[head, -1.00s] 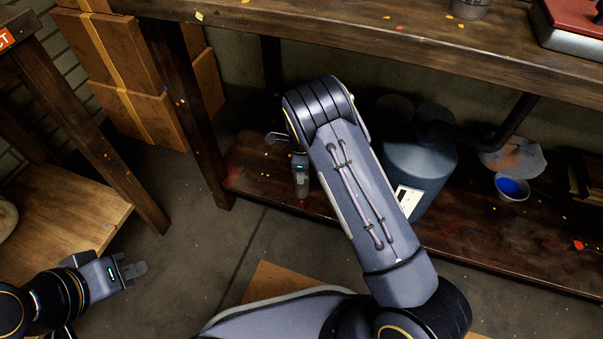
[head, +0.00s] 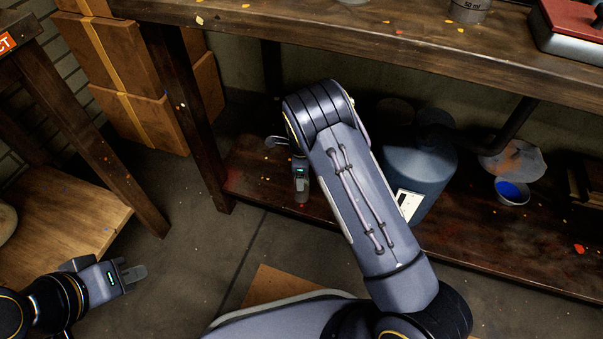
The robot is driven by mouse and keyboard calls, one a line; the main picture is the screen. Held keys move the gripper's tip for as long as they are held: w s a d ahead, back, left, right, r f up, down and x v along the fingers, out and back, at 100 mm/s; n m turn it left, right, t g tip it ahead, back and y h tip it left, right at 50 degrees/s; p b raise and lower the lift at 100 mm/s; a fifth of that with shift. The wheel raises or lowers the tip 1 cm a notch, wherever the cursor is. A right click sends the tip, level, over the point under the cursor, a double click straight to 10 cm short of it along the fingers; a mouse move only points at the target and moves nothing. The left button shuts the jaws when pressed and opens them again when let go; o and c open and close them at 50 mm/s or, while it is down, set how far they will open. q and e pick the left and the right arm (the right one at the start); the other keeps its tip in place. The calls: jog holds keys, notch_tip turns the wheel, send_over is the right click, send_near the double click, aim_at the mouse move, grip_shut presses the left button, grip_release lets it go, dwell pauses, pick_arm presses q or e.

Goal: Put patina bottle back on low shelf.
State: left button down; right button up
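The low shelf (head: 470,232) is a dark, paint-spotted board under the workbench. A blue-grey bottle-like container (head: 424,172) with a white label stands on it, partly behind my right arm. I cannot tell whether this is the patina bottle; no other bottle shows clearly. My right gripper (head: 301,196) points down over the left part of the shelf, left of the container. Its fingers are dark and small, so I cannot tell whether they hold anything. My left gripper (head: 134,271) is at the lower left, empty, its fingers apart, over the floor and away from the shelf.
The workbench top (head: 360,30) overhangs the shelf, and its leg (head: 183,105) stands left of it. A blue-filled bowl (head: 512,191) and a stained cloth (head: 515,160) lie right of the container. Cardboard boxes (head: 150,80) and a wooden table (head: 65,220) are at the left.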

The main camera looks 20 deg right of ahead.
notch_tip(320, 180, up, 7)
jog(key=p, duration=0.3)
jog(key=shift+r, duration=0.1)
